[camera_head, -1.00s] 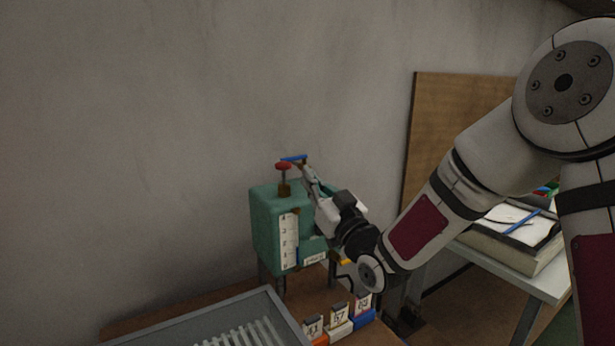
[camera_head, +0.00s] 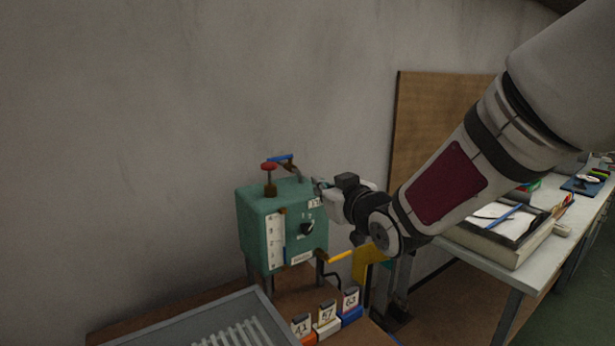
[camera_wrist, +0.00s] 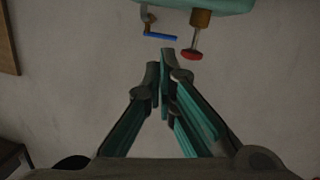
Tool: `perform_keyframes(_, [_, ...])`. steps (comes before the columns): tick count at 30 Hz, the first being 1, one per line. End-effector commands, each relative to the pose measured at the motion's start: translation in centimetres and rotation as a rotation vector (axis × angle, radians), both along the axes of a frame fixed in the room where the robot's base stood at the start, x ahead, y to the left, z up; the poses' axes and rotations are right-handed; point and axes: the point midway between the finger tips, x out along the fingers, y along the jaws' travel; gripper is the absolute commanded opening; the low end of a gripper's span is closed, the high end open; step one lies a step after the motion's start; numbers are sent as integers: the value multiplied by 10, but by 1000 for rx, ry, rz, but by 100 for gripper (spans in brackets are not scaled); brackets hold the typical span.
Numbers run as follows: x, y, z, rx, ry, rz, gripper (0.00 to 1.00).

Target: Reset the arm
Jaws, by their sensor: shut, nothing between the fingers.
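My gripper (camera_head: 318,186) is at the upper right edge of a green machine box (camera_head: 262,240) in the head view. In the wrist view my gripper (camera_wrist: 160,62) is shut with nothing between its fingertips. The box carries a red knob (camera_head: 268,167) and a blue-handled lever (camera_head: 281,158) on top. The wrist view shows the same red knob (camera_wrist: 191,55) and blue handle (camera_wrist: 162,36) beyond the fingertips, apart from them. A black dial (camera_head: 307,228) and a white scale (camera_head: 276,240) show on the box.
A grey ribbed tray (camera_head: 225,325) lies in front on the brown bench. Numbered blocks 41 (camera_head: 302,328), 57 (camera_head: 327,318) and 63 (camera_head: 350,305) stand beside it. A yellow handle (camera_head: 341,256) sticks out below the dial. A white table (camera_head: 530,270) with books is at right.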

Motion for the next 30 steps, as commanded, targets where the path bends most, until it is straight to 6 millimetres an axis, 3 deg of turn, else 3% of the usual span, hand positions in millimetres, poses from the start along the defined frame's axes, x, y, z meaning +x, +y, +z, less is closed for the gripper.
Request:
perform_keyframes(8, [-80,-82,2,-167,310,-230,0])
perform_keyframes(15, [-188,-139,-8,-191,611,-398,0])
perform_keyframes(21, [-292,-162,-22,-152,865,-474,0])
perform_keyframes(24, [-333,-165,-28,-130,965,-485,0])
perform_keyframes(27, [-361,-165,-33,-114,1035,-485,0])
perform_keyframes(30, [-376,-165,-35,-107,1072,-483,0])
